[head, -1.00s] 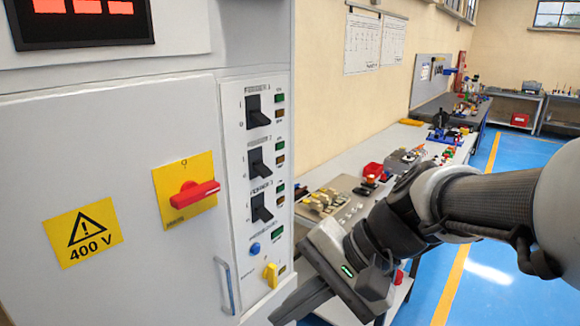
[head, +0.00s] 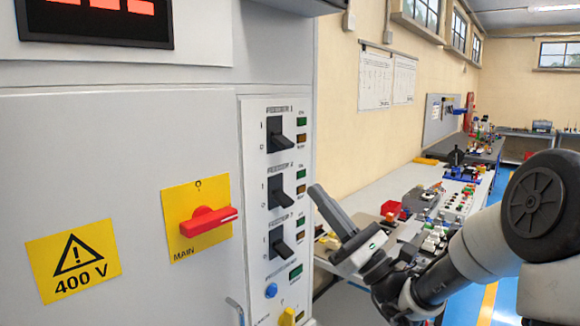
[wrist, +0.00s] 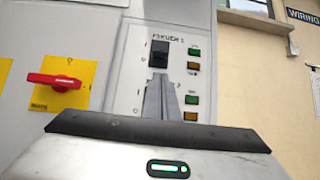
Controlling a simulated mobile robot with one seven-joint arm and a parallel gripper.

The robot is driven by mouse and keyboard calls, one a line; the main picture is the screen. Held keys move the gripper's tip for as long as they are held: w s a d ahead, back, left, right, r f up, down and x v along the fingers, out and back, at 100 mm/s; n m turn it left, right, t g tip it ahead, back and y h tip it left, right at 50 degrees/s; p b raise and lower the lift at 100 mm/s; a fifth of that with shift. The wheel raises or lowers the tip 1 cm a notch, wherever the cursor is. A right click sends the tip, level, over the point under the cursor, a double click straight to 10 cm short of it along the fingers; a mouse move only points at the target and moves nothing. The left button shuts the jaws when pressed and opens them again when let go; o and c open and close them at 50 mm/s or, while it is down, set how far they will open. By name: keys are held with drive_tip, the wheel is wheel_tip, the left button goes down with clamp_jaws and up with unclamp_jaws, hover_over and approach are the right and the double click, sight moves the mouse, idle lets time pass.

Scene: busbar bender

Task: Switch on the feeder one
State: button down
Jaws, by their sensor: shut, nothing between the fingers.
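The feeder 1 switch (head: 279,135) is the top black lever switch on the cabinet's narrow panel. Its lever slants down toward the 0 mark. A green lamp (head: 301,121) and an amber lamp (head: 301,141) sit beside it; I cannot tell whether either is lit. My gripper (head: 320,193) is shut and empty, right of the panel and lower than this switch, apart from it. In the wrist view the shut fingers (wrist: 160,92) point up the panel, just below the feeder 1 switch (wrist: 159,54), and cover the feeder 2 switch.
Feeder 2 (head: 280,191) and feeder 3 (head: 281,242) switches sit below, with a blue button (head: 271,290) and a yellow knob (head: 288,316). A red main handle (head: 209,221) juts out at left. A cluttered bench (head: 345,220) stands right, behind my arm.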

sight(283, 142)
drive_tip(key=shift+a+r, duration=0.1)
drive_tip(key=x, duration=0.9)
drive_tip(key=shift+w+a+r+p, duration=0.2)
drive_tip(key=shift+a+p, duration=0.1)
drive_tip(key=shift+p, duration=0.1)
drive_tip(key=shift+w+r+p, duration=0.1)
drive_tip(key=shift+r+p, duration=0.05)
drive_tip(key=shift+p, duration=0.15)
